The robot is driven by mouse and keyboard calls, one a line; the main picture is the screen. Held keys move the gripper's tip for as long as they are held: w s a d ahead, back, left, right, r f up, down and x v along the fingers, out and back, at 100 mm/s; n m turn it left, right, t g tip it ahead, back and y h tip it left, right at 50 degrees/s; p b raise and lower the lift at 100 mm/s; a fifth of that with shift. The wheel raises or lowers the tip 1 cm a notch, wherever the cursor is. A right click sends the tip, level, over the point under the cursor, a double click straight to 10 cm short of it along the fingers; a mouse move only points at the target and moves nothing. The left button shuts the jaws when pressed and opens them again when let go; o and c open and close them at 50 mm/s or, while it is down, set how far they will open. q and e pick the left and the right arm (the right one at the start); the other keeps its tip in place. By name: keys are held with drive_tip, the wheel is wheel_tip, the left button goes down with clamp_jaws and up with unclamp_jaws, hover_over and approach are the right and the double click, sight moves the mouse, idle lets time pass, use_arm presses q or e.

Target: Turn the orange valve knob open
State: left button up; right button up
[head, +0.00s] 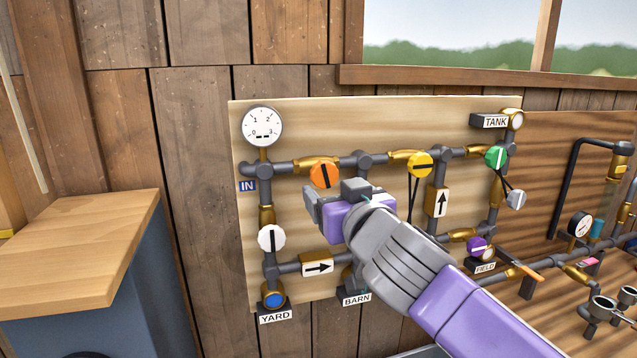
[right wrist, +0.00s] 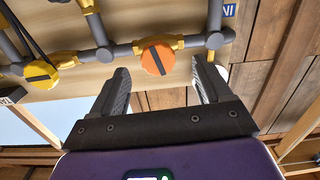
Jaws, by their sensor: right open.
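The orange valve knob (head: 324,174) is round with a black bar across its face, on the brass fitting of the upper pipe. The bar stands nearly upright, across the level pipe. My right gripper (head: 328,197) is open and empty, just below and in front of the knob. In the right wrist view the orange knob (right wrist: 158,58) shows between the two fingertips (right wrist: 160,66), whose fingers lie to either side of it. I cannot tell whether they touch it. My left gripper is not in view.
A yellow knob (head: 420,165), a green knob (head: 496,157), a white knob (head: 271,237) and a purple knob (head: 477,246) sit on the same pipework. A gauge (head: 262,127) is at upper left. A wooden-topped cabinet (head: 75,245) stands left; bare wall separates it from the board.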

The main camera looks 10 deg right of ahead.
sight(326, 175)
drive_tip(key=shift+w+d+r, duration=0.1)
drive_tip(key=shift+w+r, duration=0.15)
drive_tip(key=shift+r, duration=0.2)
drive_tip(key=shift+w+r, duration=0.1)
drive_tip(key=shift+w, duration=0.25)
use_arm(q)
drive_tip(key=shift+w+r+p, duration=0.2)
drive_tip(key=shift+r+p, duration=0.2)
drive_tip(key=shift+p, duration=0.05)
use_arm(e)
drive_tip(key=shift+w, duration=3)
drive_tip(key=c, duration=1)
